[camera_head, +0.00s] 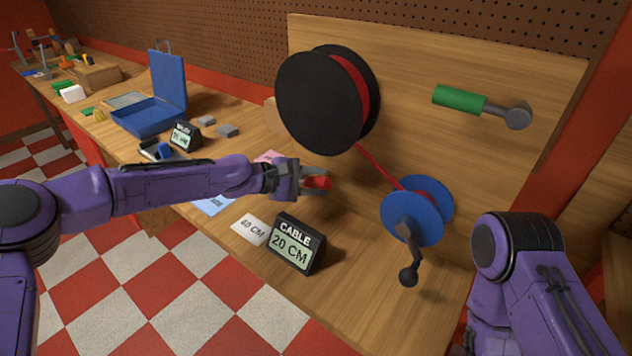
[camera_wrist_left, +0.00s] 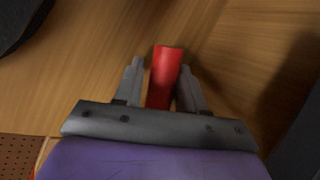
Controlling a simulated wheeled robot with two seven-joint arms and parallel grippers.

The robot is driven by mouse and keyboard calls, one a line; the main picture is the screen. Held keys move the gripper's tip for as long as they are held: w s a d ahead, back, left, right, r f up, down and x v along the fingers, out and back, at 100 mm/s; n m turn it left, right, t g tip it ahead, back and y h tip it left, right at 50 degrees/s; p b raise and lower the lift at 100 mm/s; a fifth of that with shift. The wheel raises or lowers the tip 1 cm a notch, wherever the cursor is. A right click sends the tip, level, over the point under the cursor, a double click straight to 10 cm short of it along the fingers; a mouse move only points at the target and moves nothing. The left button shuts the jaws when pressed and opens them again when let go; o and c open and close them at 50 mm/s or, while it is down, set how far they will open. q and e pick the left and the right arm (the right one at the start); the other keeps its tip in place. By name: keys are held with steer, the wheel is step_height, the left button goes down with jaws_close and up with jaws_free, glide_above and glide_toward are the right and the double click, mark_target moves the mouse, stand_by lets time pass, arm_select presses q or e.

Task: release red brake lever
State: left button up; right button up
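The red brake lever (camera_head: 317,183) shows as a short red bar at the tip of my left gripper (camera_head: 300,181), below the large black reel. In the left wrist view the red lever (camera_wrist_left: 164,76) lies between the two grey fingers of my left gripper (camera_wrist_left: 161,75). The right finger looks close against it, while a thin gap shows on the left side. Whether the fingers press on it cannot be told. The lever's base is hidden behind the gripper. My right arm stands at the lower right, with its gripper out of view.
The black reel (camera_head: 315,103) with red cable hangs on the wooden panel. Its cable runs to a blue reel (camera_head: 411,218) with a crank (camera_head: 407,262). A green handle (camera_head: 459,99) is at upper right. A display (camera_head: 296,244) reads "CABLE 20 CM", beside a "60 CM" card (camera_head: 250,229).

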arm_select(q)
steer(key=v, duration=1)
steer(key=shift+a+b, duration=0.2)
steer(key=shift+b, duration=0.25)
